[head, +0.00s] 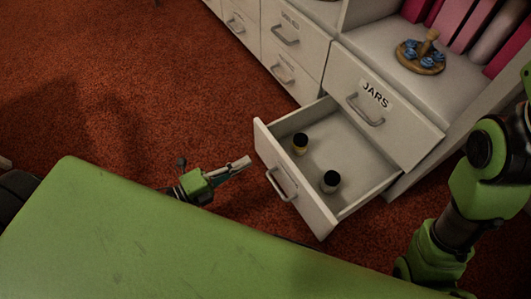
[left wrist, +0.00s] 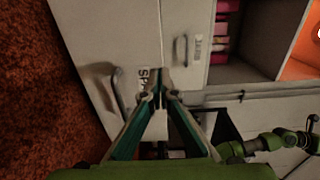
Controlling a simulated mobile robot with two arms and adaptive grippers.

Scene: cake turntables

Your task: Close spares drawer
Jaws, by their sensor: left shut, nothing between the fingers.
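The spares drawer (head: 283,184) stands pulled open under the drawer labelled JARS in the head view. Two small dark-capped jars (head: 300,143) (head: 331,181) stand inside it. In the left wrist view, the front panel (left wrist: 110,30) shows its handle (left wrist: 117,92) and a label starting "SP", partly covered by my fingers. My left gripper (head: 247,161) is shut and empty, just left of the drawer front in the head view. Its fingertips (left wrist: 160,76) come together before the panel in the left wrist view; whether they touch it I cannot tell. My right gripper is not seen, only its arm.
The JARS drawer (head: 384,115) sits above the open one. More closed drawers (head: 290,45) continue to the left. A shelf above holds a round wooden stand with blue pieces (head: 421,57) and pink books. Red carpet (head: 130,90) is clear at left.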

